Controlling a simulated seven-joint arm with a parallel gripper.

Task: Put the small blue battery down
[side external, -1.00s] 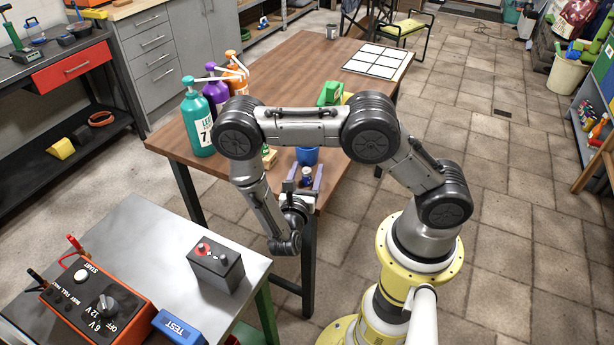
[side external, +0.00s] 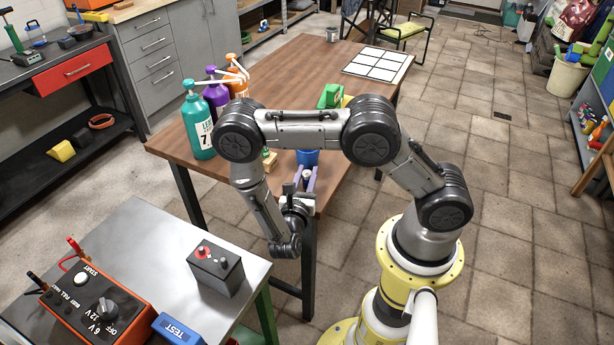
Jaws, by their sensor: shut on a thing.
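My gripper (side external: 305,179) has purple fingers and is at the near end of the wooden table, low over its front edge. The fingers are shut on the small blue battery (side external: 307,175); only a little of it shows between them, mostly its pale top. I cannot tell whether its base touches the tabletop. A blue cup (side external: 308,157) is just behind the fingers.
Teal (side external: 197,125), purple (side external: 215,95) and orange (side external: 236,80) pump bottles stand at the table's left edge. A green object (side external: 330,95) is behind my arm. A white grid board (side external: 377,63) lies at the far end. A dark grey battery (side external: 215,268) stands on the metal bench (side external: 150,235).

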